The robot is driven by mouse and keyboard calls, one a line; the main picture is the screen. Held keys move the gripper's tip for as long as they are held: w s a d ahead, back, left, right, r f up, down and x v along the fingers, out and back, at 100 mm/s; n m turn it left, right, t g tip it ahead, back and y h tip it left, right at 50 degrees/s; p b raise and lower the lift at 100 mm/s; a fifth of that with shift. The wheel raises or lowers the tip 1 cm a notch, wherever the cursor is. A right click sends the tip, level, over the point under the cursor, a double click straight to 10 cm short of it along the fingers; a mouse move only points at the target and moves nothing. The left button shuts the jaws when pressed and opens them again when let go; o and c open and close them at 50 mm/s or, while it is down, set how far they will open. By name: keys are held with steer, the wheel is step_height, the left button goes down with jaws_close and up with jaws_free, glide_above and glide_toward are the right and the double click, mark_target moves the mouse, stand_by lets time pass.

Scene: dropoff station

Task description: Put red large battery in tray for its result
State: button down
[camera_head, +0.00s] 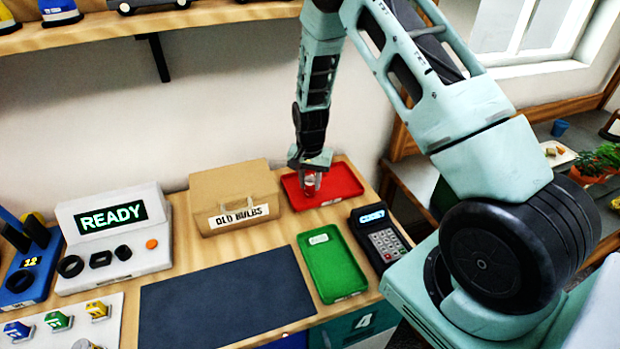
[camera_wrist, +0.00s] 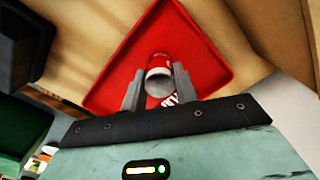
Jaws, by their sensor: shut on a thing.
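The red large battery (camera_wrist: 159,64) is a red cylinder with a grey end. My gripper (camera_wrist: 155,85) is shut on it, one finger on each side, in the wrist view. In the head view my gripper (camera_head: 312,180) is over the red tray (camera_head: 345,186) at the back right of the workbench. The red tray (camera_wrist: 205,60) lies behind the battery in the wrist view. I cannot tell whether the battery touches the tray floor. A green tray (camera_head: 333,262) lies in front of the red one and is empty. The tester (camera_head: 112,240) at the left shows READY.
A cardboard box marked OLD BULBS (camera_head: 232,198) stands just left of the red tray. A keypad terminal (camera_head: 380,237) stands right of the green tray. A dark mat (camera_head: 228,305) lies bare in the front middle. A shelf (camera_head: 150,20) runs above.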

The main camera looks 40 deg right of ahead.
steer(key=shift+f, duration=0.15)
steer(key=c, duration=1.1)
jaws_free()
